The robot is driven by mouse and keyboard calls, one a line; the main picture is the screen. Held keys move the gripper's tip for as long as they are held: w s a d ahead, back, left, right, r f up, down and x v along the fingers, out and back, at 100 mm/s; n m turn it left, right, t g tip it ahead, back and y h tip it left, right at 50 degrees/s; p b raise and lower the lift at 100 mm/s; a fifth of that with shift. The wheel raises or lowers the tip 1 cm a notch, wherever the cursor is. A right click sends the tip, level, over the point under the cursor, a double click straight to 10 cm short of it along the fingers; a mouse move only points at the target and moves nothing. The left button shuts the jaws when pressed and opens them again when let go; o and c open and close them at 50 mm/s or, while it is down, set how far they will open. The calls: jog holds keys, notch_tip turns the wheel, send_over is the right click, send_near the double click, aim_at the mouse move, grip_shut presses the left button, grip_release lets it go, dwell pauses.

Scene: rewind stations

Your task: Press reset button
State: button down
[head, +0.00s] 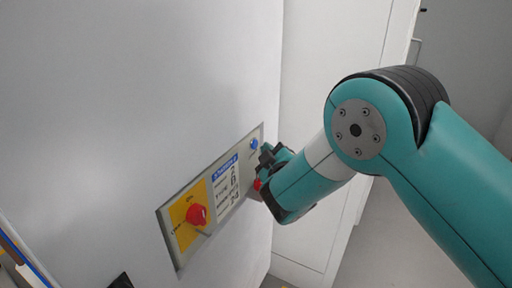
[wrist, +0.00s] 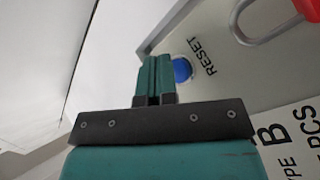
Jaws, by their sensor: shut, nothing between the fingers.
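The blue reset button (wrist: 182,70) sits on the grey panel, with the word RESET beside it in the wrist view. It also shows at the panel's upper right end in the head view (head: 254,144). My gripper (wrist: 155,60) is shut and empty. In the wrist view its fingertips are just left of the button and overlap its edge. I cannot tell whether they touch it. In the head view my gripper (head: 265,152) is close to the panel, just below the button, with its fingertips partly hidden.
The control panel (head: 220,211) is set in a white wall. A red rotary knob (head: 197,215) on a yellow plate is at its lower left. A red part (wrist: 308,10) stands out from the panel near the button. A white cabinet (head: 325,100) is behind my arm.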

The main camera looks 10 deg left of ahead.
jog(key=shift+d, duration=0.1)
jog(key=shift+s+d+b, duration=0.3)
jog(key=shift+d+b, duration=0.15)
jog(key=shift+d, duration=0.35)
jog(key=shift+s+d+b, duration=0.3)
jog(key=shift+d+b, duration=0.1)
jog(key=shift+d, duration=0.4)
jog(key=shift+s+d+b, duration=0.3)
jog(key=shift+d+b, duration=0.15)
jog(key=shift+d, duration=0.35)
jog(key=s+d+r+m+g+h+p, duration=0.55)
jog(key=d+r+m, duration=0.3)
jog(key=d, duration=0.25)
jog(key=s+d+r+g+p, duration=0.1)
jog(key=s+g, duration=0.3)
jog(key=s, duration=0.5)
jog(key=s+d+r+g+y+p, duration=0.1)
jog(key=s+r+g, duration=0.2)
jog(key=s, duration=0.7)
jog(key=s+d+r+g+y+p, duration=0.1)
jog(key=s+d+r+g, duration=0.1)
jog(key=s, duration=0.8)
jog(key=r+n+g, duration=0.1)
jog(key=g, duration=0.1)
jog(key=shift+s+r+g+p, duration=0.2)
jog(key=shift+s+g+p, duration=0.05)
jog(key=shift+g+p, duration=0.1)
jog(key=shift+d, duration=0.1)
